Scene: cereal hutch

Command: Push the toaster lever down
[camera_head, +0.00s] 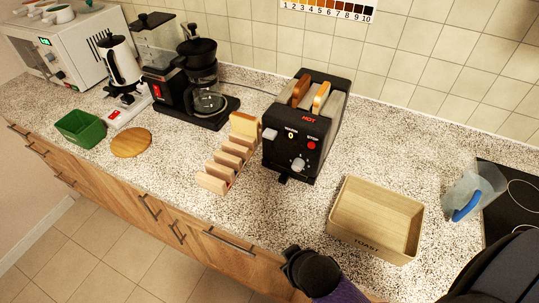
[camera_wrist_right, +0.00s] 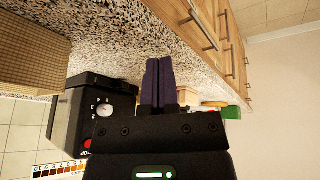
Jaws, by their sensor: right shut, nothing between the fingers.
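The black and steel toaster (camera_head: 291,150) stands on the speckled counter with browned bread (camera_head: 301,90) and a paler slice (camera_head: 321,97) showing in its top slots. Its front has a red button, a dial and a light grey lever-like knob (camera_head: 269,135) at the left edge. The toaster (camera_wrist_right: 65,125) also shows in the wrist view, upside down, left of my fingers. My right gripper (camera_wrist_right: 159,65) is shut and empty, apart from the toaster. In the head view it is near the counter's front edge, its fingertips hard to make out. My left gripper is out of view.
A wooden rack (camera_head: 222,168) with a bread slice stands left of the toaster. A wooden box (camera_head: 345,235) lies to the right, then a clear jug (camera_head: 474,188) by the hob. A coffee maker (camera_head: 205,85) stands behind left. Counter in front of the toaster is clear.

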